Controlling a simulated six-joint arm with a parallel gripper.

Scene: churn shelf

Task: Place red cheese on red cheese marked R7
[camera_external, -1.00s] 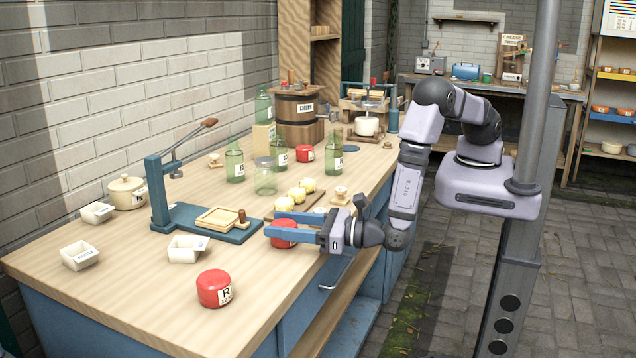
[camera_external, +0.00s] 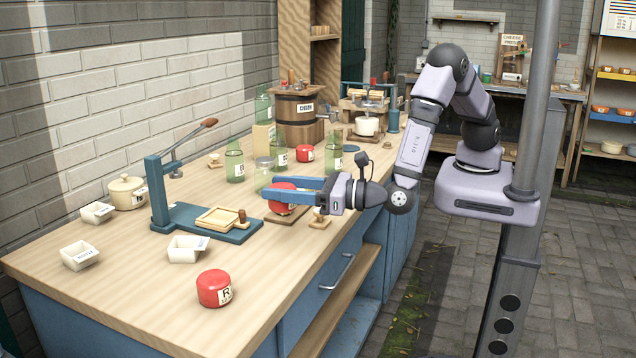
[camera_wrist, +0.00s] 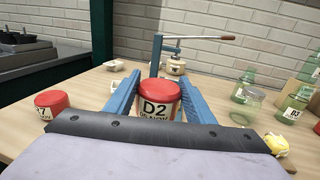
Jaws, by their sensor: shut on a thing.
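My gripper (camera_external: 268,189) is shut on a red-topped round cheese (camera_external: 280,208), holding it above the worktop. In the wrist view this cheese (camera_wrist: 158,97) sits upright between the blue fingers and its label reads D2 with a date. Another red cheese (camera_external: 214,289) stands alone near the table's front, its label showing an R. In the wrist view a red cheese (camera_wrist: 52,104) at the left shows a partly cut label ending in 7. The held cheese is apart from it. A third red cheese (camera_external: 305,152) stands farther back among the bottles.
A blue press (camera_external: 160,195) with a raised lever stands left of my gripper. White trays (camera_external: 186,249) and a cream pot (camera_external: 127,192) are on the left. Green bottles (camera_external: 235,165) stand behind. The worktop around the front red cheese is clear.

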